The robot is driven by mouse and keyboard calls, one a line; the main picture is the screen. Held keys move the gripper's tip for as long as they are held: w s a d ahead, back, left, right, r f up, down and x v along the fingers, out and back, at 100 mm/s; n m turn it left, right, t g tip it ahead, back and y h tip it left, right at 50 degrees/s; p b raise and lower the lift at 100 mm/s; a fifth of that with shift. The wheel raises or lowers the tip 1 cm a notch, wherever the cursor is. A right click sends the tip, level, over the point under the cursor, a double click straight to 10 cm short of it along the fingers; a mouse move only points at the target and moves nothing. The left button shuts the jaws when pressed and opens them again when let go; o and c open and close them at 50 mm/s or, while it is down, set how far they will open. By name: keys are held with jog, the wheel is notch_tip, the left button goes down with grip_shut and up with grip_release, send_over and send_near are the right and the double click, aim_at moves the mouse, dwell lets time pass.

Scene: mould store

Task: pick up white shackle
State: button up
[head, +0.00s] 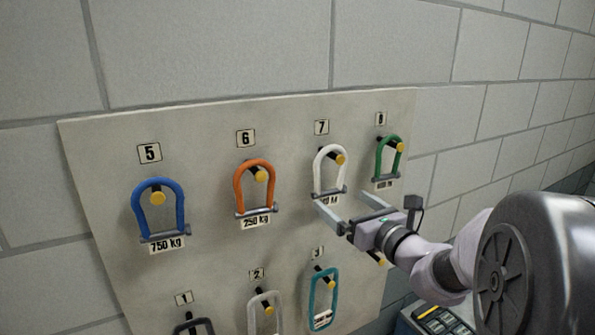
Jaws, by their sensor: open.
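The white shackle (318,168) hangs on the yellow-tipped peg under label 7 on the wall board, its grey pin across the bottom. My gripper (340,206) is open, with its two fingers pointing toward the board just below and to the right of the white shackle. No object shows between the fingers. The gripper partly hides the weight label under the shackle. I cannot tell whether a finger touches the shackle's pin.
A green shackle (377,160) hangs close by on the right; an orange shackle (238,187) and blue shackle (138,205) hang left. Below are a teal shackle (312,300), a pale one (251,315) and a dark one. A box (436,321) stands at lower right.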

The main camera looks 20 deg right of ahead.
aim_at(332, 192)
jog(key=shift+w+a, duration=0.15)
jog(key=shift+w, duration=0.55)
jog(key=shift+w+a+r+p, duration=0.15)
jog(key=shift+w+p, duration=0.1)
jog(key=shift+p, duration=0.05)
jog(key=w, duration=0.1)
jog(key=w+p, duration=0.1)
jog(key=w, duration=0.2)
jog(key=shift+w+a, duration=0.1)
jog(key=shift+a, duration=0.25)
jog(key=shift+w, duration=0.3)
jog(key=shift+s, duration=0.3)
jog(key=shift+c, duration=0.7)
jog(key=shift+s+r, duration=0.1)
jog(key=shift+s, duration=0.05)
jog(key=c, duration=1.4)
jog(key=shift+o, duration=0.2)
